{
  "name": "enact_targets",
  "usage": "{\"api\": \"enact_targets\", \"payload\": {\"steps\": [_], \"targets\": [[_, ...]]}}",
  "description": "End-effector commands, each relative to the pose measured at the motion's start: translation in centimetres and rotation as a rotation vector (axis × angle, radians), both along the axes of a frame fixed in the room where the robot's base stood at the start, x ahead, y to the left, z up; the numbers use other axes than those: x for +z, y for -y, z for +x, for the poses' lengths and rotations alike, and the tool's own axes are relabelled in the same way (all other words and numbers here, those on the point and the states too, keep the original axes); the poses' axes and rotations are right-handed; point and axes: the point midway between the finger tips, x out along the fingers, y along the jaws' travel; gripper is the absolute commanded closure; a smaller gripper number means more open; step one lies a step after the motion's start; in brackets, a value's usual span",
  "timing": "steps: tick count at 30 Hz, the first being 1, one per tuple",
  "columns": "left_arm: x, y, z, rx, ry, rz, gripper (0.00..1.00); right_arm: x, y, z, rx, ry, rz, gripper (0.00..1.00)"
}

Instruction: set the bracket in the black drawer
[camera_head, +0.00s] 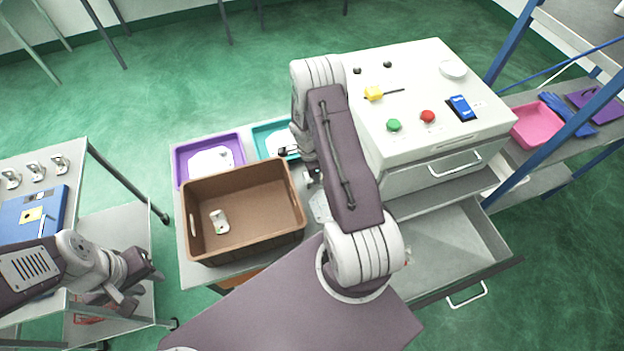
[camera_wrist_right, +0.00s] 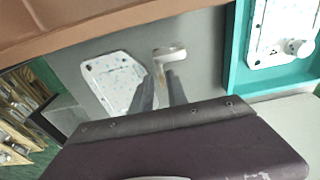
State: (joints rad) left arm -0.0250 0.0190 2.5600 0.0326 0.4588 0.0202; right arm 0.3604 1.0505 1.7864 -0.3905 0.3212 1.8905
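A small pale L-shaped bracket (camera_wrist_right: 168,53) stands on the grey bench top in the right wrist view. My right gripper (camera_wrist_right: 162,78) points at it, its two fingers apart with the bracket's narrow part showing between their tips; I cannot tell whether they touch it. In the head view my right gripper (camera_head: 311,177) is beside the brown crate, partly hidden by my arm. An open drawer (camera_head: 440,248) with a dark front edge and grey inside sticks out low from the white cabinet (camera_head: 425,75). My left gripper (camera_head: 138,280) is open and empty at the left.
The brown crate (camera_head: 245,240) holds a small white part (camera_head: 220,222). A white plate (camera_wrist_right: 115,82) lies beside the bracket. A purple tray (camera_head: 180,160) and a teal tray (camera_wrist_right: 238,80) are behind. The left trolley holds a blue case (camera_head: 35,208) and several castings.

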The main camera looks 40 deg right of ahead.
Motion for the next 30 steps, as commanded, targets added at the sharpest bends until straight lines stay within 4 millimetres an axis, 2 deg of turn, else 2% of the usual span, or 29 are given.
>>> {"api": "enact_targets", "payload": {"steps": [6, 9, 12, 17, 18, 20, 30], "targets": [[1.8, 0.0, 0.0, 0.000, 0.000, 0.000, 0.68, -2.6, 0.5, -0.2, 0.001, -0.003, 0.002, 0.81], [1.9, 0.0, 0.0, 0.000, 0.000, 0.000, 0.68, -4.3, 0.7, -0.2, 0.001, -0.002, 0.001, 0.81], [1.9, 0.0, 0.0, 0.000, 0.000, 0.000, 0.68, -5.0, 0.8, -0.1, 0.000, 0.000, 0.000, 0.81], [1.8, 0.0, 0.0, 0.000, 0.000, 0.000, 0.68, -5.1, 0.8, -0.1, 0.000, 0.001, 0.000, 0.81], [1.8, 0.0, 0.0, 0.000, 0.000, 0.000, 0.68, -5.1, 0.8, -0.1, 0.001, 0.001, 0.000, 0.84], [1.8, 0.0, 0.0, 0.000, 0.000, 0.000, 0.68, -5.1, 0.7, -0.1, 0.001, 0.001, 0.000, 1.00], [1.8, 0.0, 0.0, 0.000, 0.000, 0.000, 0.68, -5.0, 0.8, -0.1, 0.001, 0.001, 0.000, 1.00]]}}
